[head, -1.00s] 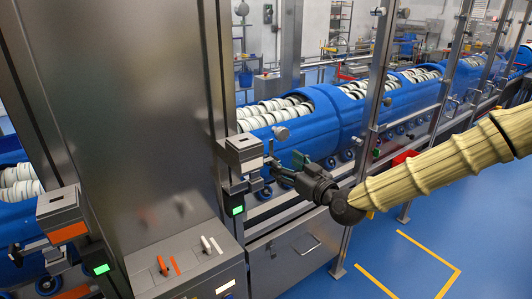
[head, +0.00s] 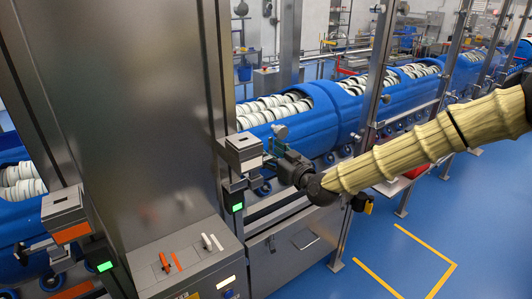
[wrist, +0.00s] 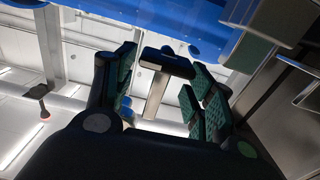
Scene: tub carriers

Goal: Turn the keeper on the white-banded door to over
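The white-banded latch box (head: 242,152) is a grey housing on the door post at the centre of the head view. My gripper (head: 274,146) is close beside it on its right. In the wrist view, a keeper-like piece (wrist: 168,64) with a dark crossbar and pale metal stem shows between the two green-padded fingers of my gripper (wrist: 163,75). The fingers stand apart on either side of it; I see gaps and cannot tell any contact. In the head view my gripper hides this piece, so its turn is unclear there.
An orange-banded latch box (head: 66,222) sits at the left. A sloped console (head: 185,262) with orange and white levers stands below the steel column. Green lights (head: 237,208) glow under the boxes. A blue tub conveyor (head: 300,135) runs behind.

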